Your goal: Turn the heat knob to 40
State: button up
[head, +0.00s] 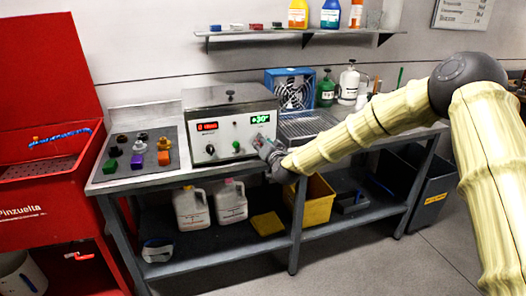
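A grey metal box unit (222,122) with a lid stands on the workbench. Its front has a red display (207,126) at left, too small to read surely, and a green display (260,119) that seems to read +30°. A black knob (210,149) sits below the red display and a green knob (236,145) in the middle. My gripper (262,145) is at the right end of the front panel, below the green display. It covers that area, so any knob there is mostly hidden. I cannot tell whether its fingers are open or touch anything.
A dark mat (127,168) with several coloured knob-like parts lies left of the unit. A blue-framed fan (291,92) and bottles stand behind at right. A wall shelf (230,33) hangs above. A red cabinet (40,215) stands at left; a yellow bin (318,205) sits below.

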jog(key=shift+w+d+m+y+b, duration=0.1)
jog(key=shift+m+y+b, duration=0.1)
jog(key=shift+m+b, duration=1)
jog(key=shift+d+m+y+b, duration=0.1)
jog(key=shift+m+y+b, duration=0.1)
jog(key=shift+m+b, duration=0.95)
jog(key=shift+r+m, duration=0.1)
jog(key=shift+m, duration=0.15)
jog(key=o, duration=1)
jog(key=shift+d, duration=0.15)
jog(key=shift+o, duration=0.2)
jog(key=shift+a, duration=0.2)
jog(key=v, duration=1.2)
